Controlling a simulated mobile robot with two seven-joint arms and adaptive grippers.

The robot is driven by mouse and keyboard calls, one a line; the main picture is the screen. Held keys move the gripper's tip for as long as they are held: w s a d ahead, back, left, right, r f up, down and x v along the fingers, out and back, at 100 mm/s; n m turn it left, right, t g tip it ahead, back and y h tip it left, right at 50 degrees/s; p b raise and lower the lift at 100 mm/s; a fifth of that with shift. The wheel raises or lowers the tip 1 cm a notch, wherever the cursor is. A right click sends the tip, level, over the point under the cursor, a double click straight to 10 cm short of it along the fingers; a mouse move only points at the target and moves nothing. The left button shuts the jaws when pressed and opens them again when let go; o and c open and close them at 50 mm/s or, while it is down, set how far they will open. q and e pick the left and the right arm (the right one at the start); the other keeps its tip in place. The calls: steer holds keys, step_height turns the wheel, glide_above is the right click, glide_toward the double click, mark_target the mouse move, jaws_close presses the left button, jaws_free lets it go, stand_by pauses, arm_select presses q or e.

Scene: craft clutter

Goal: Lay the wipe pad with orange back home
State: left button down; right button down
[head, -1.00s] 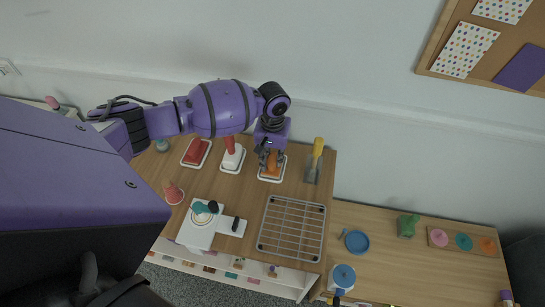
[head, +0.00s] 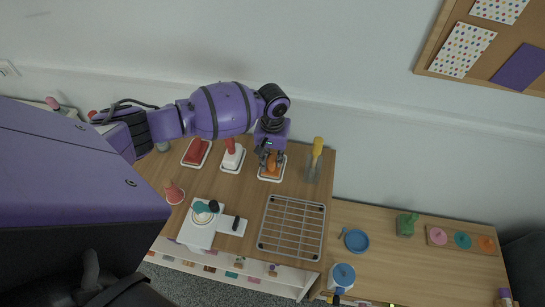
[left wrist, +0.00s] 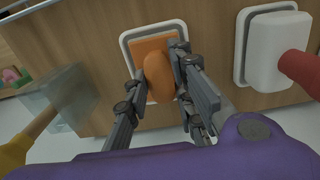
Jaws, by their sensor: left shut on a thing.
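The wipe pad with orange (head: 272,164) is at the back of the wooden table, at its white-rimmed tray (head: 261,178). My left gripper (head: 269,160) is above it with the fingers pointing down. In the left wrist view the gripper (left wrist: 164,100) is shut on the rounded orange handle (left wrist: 159,77). The flat orange part (left wrist: 150,46) of the pad lies within the rim of the tray (left wrist: 128,38). Whether the pad's underside touches the tray floor I cannot tell. My right gripper is not in view.
A white pad with a red handle (head: 232,158) and a red pad (head: 196,152) sit in trays to the left. A yellow-handled scraper (head: 317,149) lies to the right. A wire rack (head: 291,228) lies in front. A white scale-like device (head: 203,222) stands front left.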

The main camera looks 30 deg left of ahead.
arm_select(q)
steer(key=shift+f, duration=0.15)
steer(key=c, duration=1.4)
jaws_free()
step_height(320, 180, up, 12)
